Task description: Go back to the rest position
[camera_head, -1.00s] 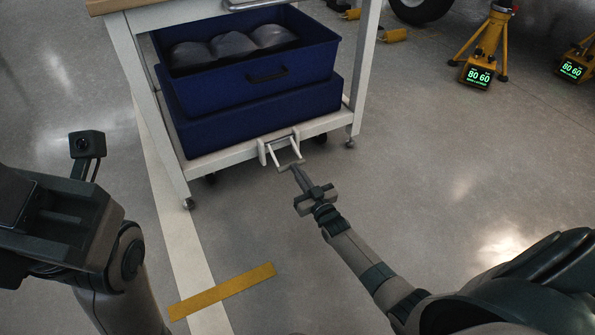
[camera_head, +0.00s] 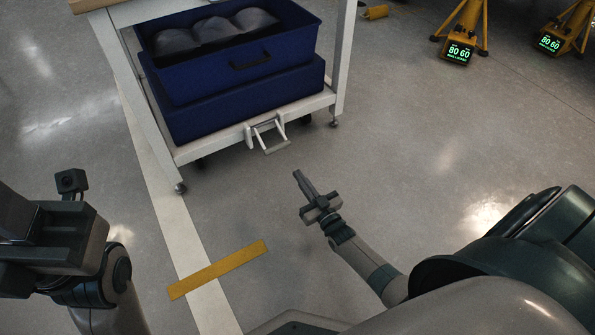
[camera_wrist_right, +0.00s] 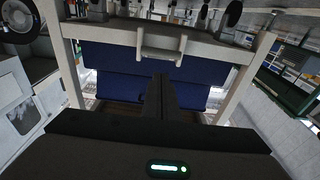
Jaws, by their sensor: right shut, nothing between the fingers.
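My right gripper (camera_head: 301,177) is shut and empty. It hangs over the bare floor in front of the white cart (camera_head: 215,143), apart from the cart's pale pull handle (camera_head: 267,135). In the right wrist view the shut fingers (camera_wrist_right: 161,84) point toward the cart, and the handle (camera_wrist_right: 161,46) shows beyond them. My left arm comes in at the left edge of the head view, but its fingers are out of the picture.
The cart holds two stacked blue crates (camera_head: 240,72), the upper one with dark rounded items inside. Yellow stands (camera_head: 466,32) with green displays are at the top right. A yellow strip (camera_head: 218,269) crosses a white floor line.

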